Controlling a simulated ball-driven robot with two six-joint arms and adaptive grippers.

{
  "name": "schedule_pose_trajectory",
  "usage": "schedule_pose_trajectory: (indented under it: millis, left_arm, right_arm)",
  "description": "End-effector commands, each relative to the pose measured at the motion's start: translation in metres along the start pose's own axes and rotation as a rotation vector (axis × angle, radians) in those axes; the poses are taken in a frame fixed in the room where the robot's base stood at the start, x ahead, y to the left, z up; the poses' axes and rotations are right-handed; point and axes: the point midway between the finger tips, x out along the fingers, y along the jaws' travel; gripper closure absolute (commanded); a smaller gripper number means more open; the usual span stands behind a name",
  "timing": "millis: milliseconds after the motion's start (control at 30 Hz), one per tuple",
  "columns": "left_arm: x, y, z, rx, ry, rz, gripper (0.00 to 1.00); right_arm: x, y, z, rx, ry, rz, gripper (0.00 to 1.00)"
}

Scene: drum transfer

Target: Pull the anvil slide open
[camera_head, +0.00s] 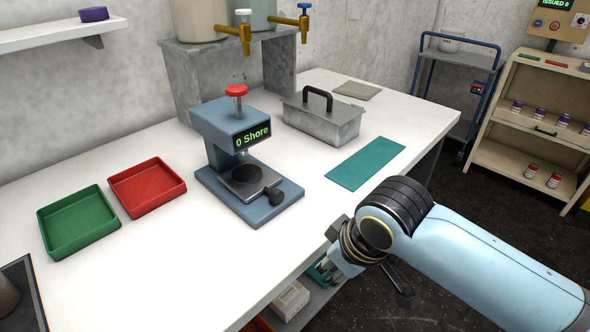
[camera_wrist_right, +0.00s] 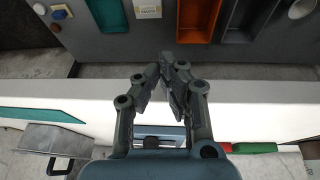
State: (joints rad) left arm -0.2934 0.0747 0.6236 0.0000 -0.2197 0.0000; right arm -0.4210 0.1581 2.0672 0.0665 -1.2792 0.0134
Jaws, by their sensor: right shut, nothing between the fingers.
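The blue hardness tester (camera_head: 225,130) stands on the white bench, with a red knob on top and a display reading "0 Shore". Its anvil slide (camera_head: 247,180) carries a dark round plate below the head. A black handle (camera_head: 273,194) sticks out at the slide's front right. My right gripper (camera_head: 338,262) is by the bench's front edge, to the right of and nearer than the handle, apart from it. In the right wrist view its fingers (camera_wrist_right: 165,72) are together and empty. My left gripper is not in view.
Green (camera_head: 78,222) and red (camera_head: 147,187) trays lie left of the tester. A grey lidded box (camera_head: 322,122) and a teal mat (camera_head: 366,163) lie to its right. Drums with taps stand behind. A white carton (camera_head: 290,300) sits on the shelf below the bench.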

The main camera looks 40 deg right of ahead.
Motion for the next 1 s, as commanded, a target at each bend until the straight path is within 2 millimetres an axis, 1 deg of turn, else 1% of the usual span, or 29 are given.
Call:
schedule_pose_trajectory:
  millis: [33,67,100,133,300,400,433,500,533,667,767,1000]
  left_arm:
    - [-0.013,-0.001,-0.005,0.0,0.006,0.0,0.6]
    - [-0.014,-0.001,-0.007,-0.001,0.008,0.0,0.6]
    - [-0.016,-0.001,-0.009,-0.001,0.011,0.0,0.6]
    - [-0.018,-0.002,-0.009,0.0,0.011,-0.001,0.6]
    - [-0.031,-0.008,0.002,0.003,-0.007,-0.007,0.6]
    - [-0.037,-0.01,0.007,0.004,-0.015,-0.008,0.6]
    - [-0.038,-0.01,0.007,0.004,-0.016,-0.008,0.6]
    - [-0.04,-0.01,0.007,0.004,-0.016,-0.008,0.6]
    - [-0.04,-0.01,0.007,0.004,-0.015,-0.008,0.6]
    - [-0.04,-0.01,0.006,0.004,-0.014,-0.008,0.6]
    - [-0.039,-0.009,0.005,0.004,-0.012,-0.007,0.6]
    - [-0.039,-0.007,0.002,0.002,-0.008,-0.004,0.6]
  right_arm:
    - [-0.028,0.0,-0.011,-0.005,0.014,-0.002,1.0]
    - [-0.03,0.003,-0.026,-0.005,0.035,-0.005,1.0]
    - [-0.03,0.007,-0.046,-0.004,0.067,-0.011,1.0]
    - [-0.033,0.01,-0.061,-0.003,0.089,-0.017,1.0]
    - [-0.056,0.026,-0.139,0.006,0.211,-0.045,1.0]
    - [-0.07,0.034,-0.176,0.011,0.27,-0.059,1.0]
    - [-0.074,0.036,-0.185,0.013,0.284,-0.063,1.0]
    - [-0.08,0.039,-0.2,0.016,0.306,-0.069,1.0]
    - [-0.08,0.04,-0.203,0.017,0.311,-0.072,1.0]
    - [-0.069,0.04,-0.21,0.022,0.317,-0.076,1.0]
    - [-0.052,0.038,-0.215,0.022,0.316,-0.076,1.0]
    - [-0.003,0.034,-0.232,0.021,0.316,-0.075,1.0]
